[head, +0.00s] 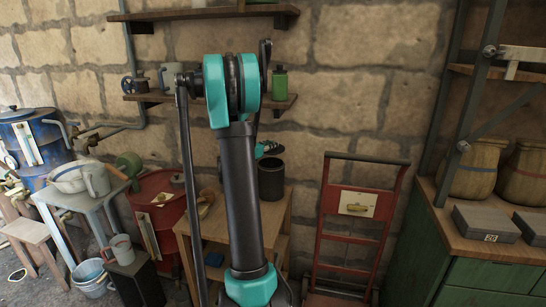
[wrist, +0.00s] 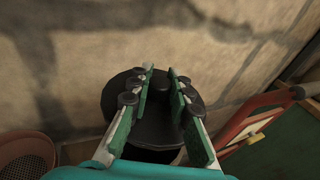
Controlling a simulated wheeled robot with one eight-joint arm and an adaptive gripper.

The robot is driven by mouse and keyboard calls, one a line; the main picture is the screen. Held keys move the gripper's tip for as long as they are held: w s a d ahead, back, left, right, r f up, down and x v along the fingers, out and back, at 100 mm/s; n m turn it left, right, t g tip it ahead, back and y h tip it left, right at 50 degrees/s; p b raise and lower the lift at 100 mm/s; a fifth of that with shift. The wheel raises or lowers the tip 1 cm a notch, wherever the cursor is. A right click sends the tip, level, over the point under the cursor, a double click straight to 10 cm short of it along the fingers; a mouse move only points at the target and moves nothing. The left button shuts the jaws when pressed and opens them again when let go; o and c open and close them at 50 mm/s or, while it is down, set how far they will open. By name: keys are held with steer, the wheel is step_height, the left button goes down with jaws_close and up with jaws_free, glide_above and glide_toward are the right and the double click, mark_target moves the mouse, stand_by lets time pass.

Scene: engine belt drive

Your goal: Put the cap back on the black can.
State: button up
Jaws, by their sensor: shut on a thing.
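The black can (head: 271,184) stands upright on the small wooden table, with its dark round top facing up. My gripper (head: 268,148) is just above the can's top, partly hidden behind my arm in the head view. In the wrist view my gripper (wrist: 162,72) has its two green-padded fingers close together over a dark round shape. I take the dark piece between the fingers to be the cap (wrist: 160,105), and the gripper is shut on it. Black on black hides where the cap ends and the can begins, so I cannot tell whether they touch.
The wooden table (head: 222,232) stands against the stone wall, between a red drum (head: 160,212) and a red hand truck (head: 348,225). A wall shelf (head: 283,103) with a green bottle (head: 279,83) is above. A yellowish object (head: 206,203) lies left of the can.

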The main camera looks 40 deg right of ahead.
mark_target(271, 170)
steer(key=shift+a+f, duration=0.1)
steer(key=shift+f, duration=2.25)
steer(key=shift+f, duration=0.6)
steer(key=o, duration=0.9)
steer(key=shift+r, duration=0.1)
